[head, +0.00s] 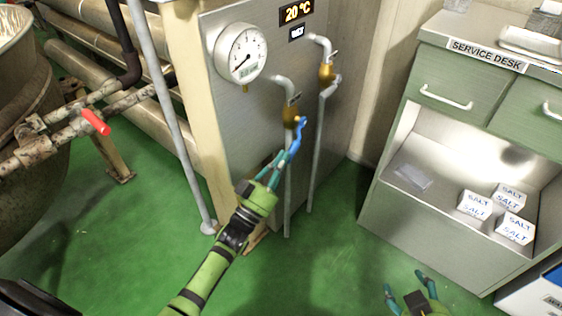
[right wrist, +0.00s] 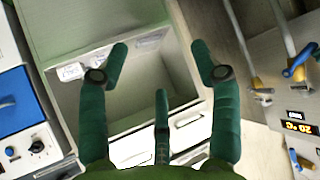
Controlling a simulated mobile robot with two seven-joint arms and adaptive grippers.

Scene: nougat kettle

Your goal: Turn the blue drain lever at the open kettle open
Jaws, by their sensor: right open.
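A blue lever (head: 299,130) sits on a brass valve (head: 291,112) in a grey pipe on the steel cabinet's front. It points down and slightly left. My left gripper (head: 281,163) is at the lever's lower end, its teal fingers overlapping it in the head view. I cannot tell whether they grip it. The blue lever also shows in the right wrist view (right wrist: 300,62). The kettle (head: 30,110) is partly in view at the far left; a red lever (head: 96,122) is on its pipe. My right gripper (head: 408,287) is open and empty, in front of the service desk; it also shows in its wrist view (right wrist: 160,62).
A second brass valve (head: 327,72) and pipe stand right of the first. A round gauge (head: 240,53) and a 20 °C display (head: 296,11) are above. The service desk (head: 400,210) with salt boxes (head: 476,204) stands at the right. Green floor is clear between.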

